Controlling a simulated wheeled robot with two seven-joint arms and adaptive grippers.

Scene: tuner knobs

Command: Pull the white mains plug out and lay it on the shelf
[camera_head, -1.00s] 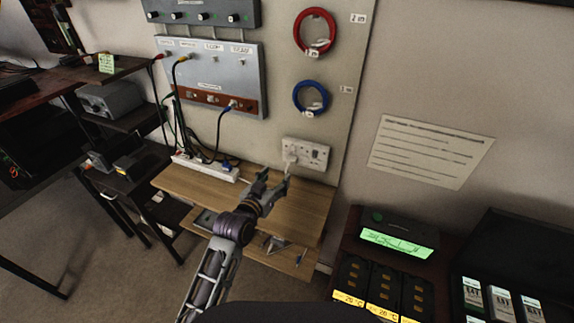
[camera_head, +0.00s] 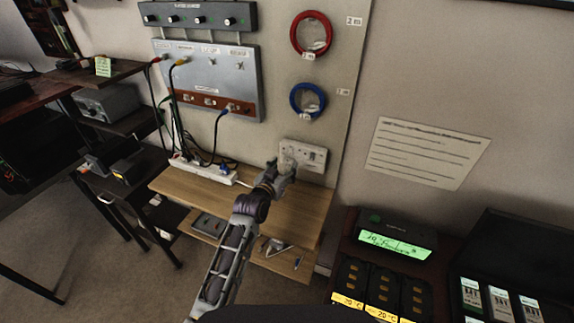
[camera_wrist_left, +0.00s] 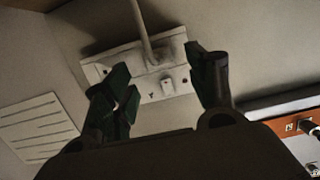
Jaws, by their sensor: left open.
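The white mains plug (camera_head: 287,152) sits in the left part of the white wall socket plate (camera_head: 315,158), just above the wooden shelf (camera_head: 300,204). My left gripper (camera_head: 281,168) is at the plug, partly covering its lower part. In the left wrist view, the plug (camera_wrist_left: 160,50) with its white cable shows between the two dark fingertips of my left gripper (camera_wrist_left: 158,68). The fingers are open, with visible gaps to the plug; the depth between them is hard to tell. My right gripper is not in view.
A white power strip (camera_head: 203,171) with several cables lies at the shelf's left back. A grey panel (camera_head: 210,75) hangs above. Red (camera_head: 311,34) and blue (camera_head: 308,100) cable coils hang over the socket. The shelf's right part is clear.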

